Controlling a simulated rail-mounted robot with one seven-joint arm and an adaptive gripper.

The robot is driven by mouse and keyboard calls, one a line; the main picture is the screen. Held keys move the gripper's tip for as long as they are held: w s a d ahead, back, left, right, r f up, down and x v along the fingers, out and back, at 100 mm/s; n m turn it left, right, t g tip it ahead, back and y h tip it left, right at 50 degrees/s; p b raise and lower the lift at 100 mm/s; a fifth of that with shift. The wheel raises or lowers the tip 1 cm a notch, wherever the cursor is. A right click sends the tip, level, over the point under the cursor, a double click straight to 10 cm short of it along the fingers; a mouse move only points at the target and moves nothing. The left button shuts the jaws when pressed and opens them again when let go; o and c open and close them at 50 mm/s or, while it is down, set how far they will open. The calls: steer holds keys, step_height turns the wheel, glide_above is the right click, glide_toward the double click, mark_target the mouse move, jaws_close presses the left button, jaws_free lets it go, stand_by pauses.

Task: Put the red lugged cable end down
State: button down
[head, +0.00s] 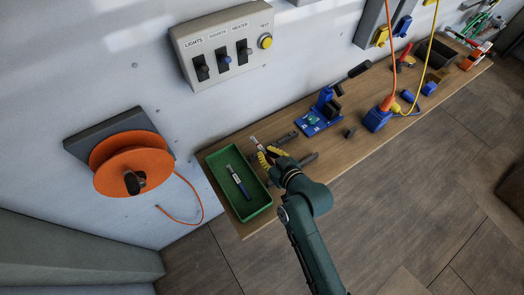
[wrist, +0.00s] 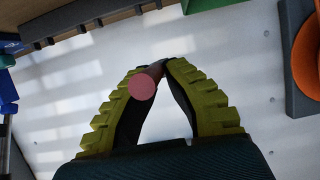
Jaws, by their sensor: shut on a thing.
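My gripper (head: 268,154) has yellow ribbed fingers and is over the left end of the bench, just right of the green tray. It is shut on the red lugged cable end (head: 254,141), which shows as a small white and red piece at the fingertips. In the wrist view the cable end (wrist: 142,88) shows its round, pinkish-red face between the fingertips (wrist: 165,68), with a darker shaft behind. A dark blue and white cable end (head: 238,180) lies in the green tray (head: 262,207). I cannot tell whether the held piece touches the bench.
The wooden bench (head: 345,142) runs along the wall. Dark holders (head: 285,138) lie near my gripper, and a blue stand (head: 320,115) is farther right. An orange reel (head: 130,165) hangs on the wall at left, below a switch panel (head: 222,45).

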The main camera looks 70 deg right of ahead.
step_height(320, 180, down, 7)
steer(key=shift+r+b, duration=0.2)
steer(key=shift+b, duration=0.2)
steer(key=shift+f, duration=0.1)
steer(key=shift+f, duration=0.2)
steer(key=c, duration=1.2)
jaws_free()
steer(key=shift+r, duration=0.1)
steer(key=shift+c, duration=0.2)
steer(key=p+v, duration=0.1)
steer(key=v, duration=1.5)
steer(key=shift+a+r, duration=0.15)
steer(key=shift+r, duration=0.25)
